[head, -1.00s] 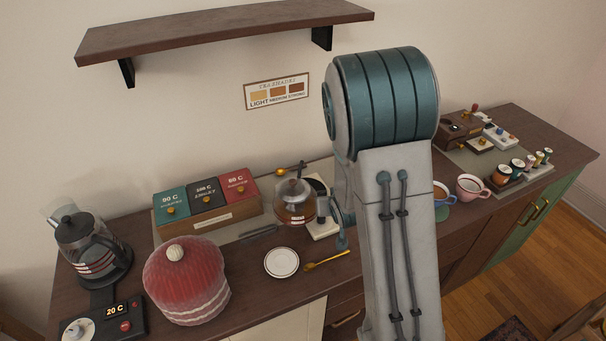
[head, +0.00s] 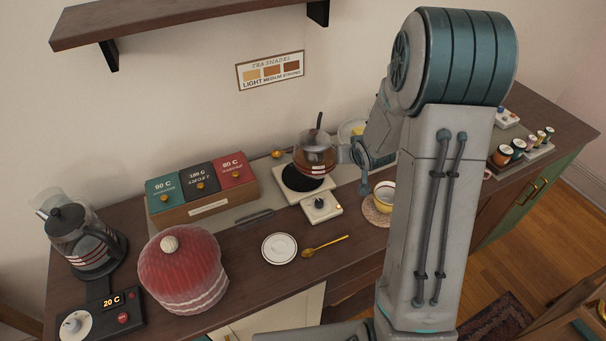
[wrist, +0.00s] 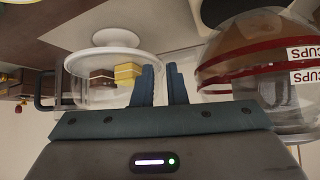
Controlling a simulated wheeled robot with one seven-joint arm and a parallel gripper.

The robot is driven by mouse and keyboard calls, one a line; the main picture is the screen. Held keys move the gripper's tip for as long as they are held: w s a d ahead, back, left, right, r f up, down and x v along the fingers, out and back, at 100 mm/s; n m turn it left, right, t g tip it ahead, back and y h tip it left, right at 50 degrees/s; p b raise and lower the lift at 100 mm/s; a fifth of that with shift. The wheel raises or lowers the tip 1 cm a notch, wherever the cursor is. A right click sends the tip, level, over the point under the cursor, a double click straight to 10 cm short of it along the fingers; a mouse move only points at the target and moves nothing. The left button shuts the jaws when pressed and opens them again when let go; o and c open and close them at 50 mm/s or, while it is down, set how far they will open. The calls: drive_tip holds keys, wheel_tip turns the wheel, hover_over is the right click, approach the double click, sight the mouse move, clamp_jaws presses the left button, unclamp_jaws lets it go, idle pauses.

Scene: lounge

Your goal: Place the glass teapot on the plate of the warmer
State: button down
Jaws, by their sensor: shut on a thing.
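The glass teapot (head: 315,153), with amber tea and a dark part sticking up, is over the back right of the warmer's round black plate (head: 297,181). I cannot tell how large any gap beneath it is. My gripper (head: 349,155) is at the teapot's right side and shut on it. In the wrist view the gripper fingers (wrist: 165,84) are close together and the teapot (wrist: 262,62), with red bands and "CUPS" labels, fills the right side. The exact grip point is hidden. The white warmer (head: 322,207) has a small control box in front.
A glass cake dome (wrist: 110,70) stands close beside the fingers. A yellow cup (head: 382,197) is right of the warmer. Tea boxes (head: 202,187) are to the left. A saucer (head: 280,248), gold spoon (head: 325,243) and red cosy (head: 180,270) are in front.

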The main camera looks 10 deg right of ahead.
drive_tip(key=w+d+r, duration=0.2)
drive_tip(key=d+r, duration=0.4)
drive_tip(key=d, duration=0.2)
drive_tip(key=shift+m+h, duration=0.3)
drive_tip(key=shift+w+a+f+b, duration=0.2)
drive_tip(key=shift+a+f+b, duration=1.6)
drive_tip(key=shift+a+f, duration=0.1)
drive_tip(key=shift+w+a+f+b, duration=0.15)
drive_tip(key=shift+a+f+b, duration=1.6)
drive_tip(key=shift+f+b, duration=0.1)
drive_tip(key=shift+w+a+f+b, duration=0.2)
drive_tip(key=shift+a+f+b, duration=1.55)
drive_tip(key=shift+a+f, duration=0.15)
drive_tip(key=shift+f, duration=0.2)
drive_tip(key=c, duration=1.5)
unclamp_jaws()
drive_tip(key=shift+o, duration=0.2)
drive_tip(key=shift+r, duration=0.1)
